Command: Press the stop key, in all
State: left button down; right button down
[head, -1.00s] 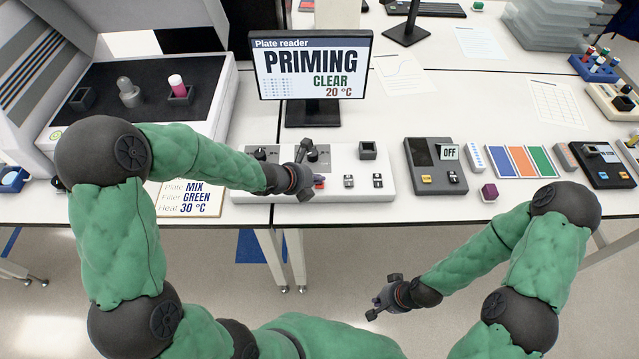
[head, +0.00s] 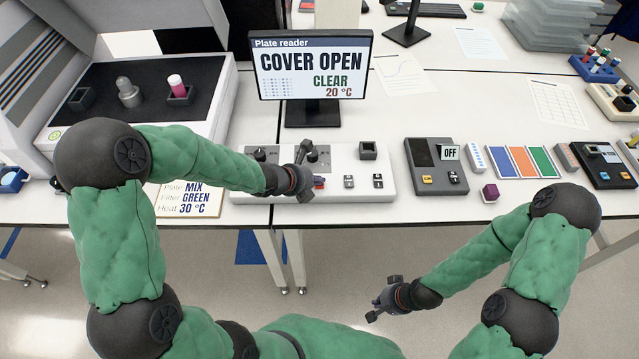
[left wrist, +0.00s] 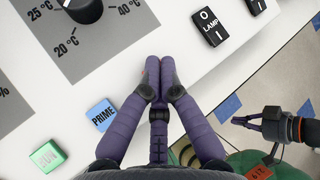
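My left gripper (head: 312,181) is over the control panel (head: 250,196), at a red key (head: 319,183). In the left wrist view its two fingers (left wrist: 156,66) are shut together with nothing between them. Only slivers of red show beside the fingertips there, so the key's label is hidden and contact cannot be told. The blue PRIME key (left wrist: 103,115) and the green RUN key (left wrist: 47,156) lie to the left of the fingers. The plate reader screen (head: 312,65) reads COVER OPEN, CLEAR, 20 °C. My right gripper (head: 378,303) hangs in front of the table; its finger opening is unclear.
A black LAMP rocker switch (left wrist: 211,28) and a temperature dial (left wrist: 84,8) are near the fingers. A card (head: 188,200) reads MIX, GREEN, 30 °C. The opened reader (head: 215,110) stands at left. A dark unit (head: 430,178) marked OFF stands right of the panel.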

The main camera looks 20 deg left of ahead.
pick_arm(q)
jog(key=shift+r+p, duration=0.5)
jog(key=shift+r, duration=0.25)
jog(key=shift+r+p, duration=2.15)
jog(key=shift+r, duration=0.4)
jog(key=shift+s+f, duration=0.1)
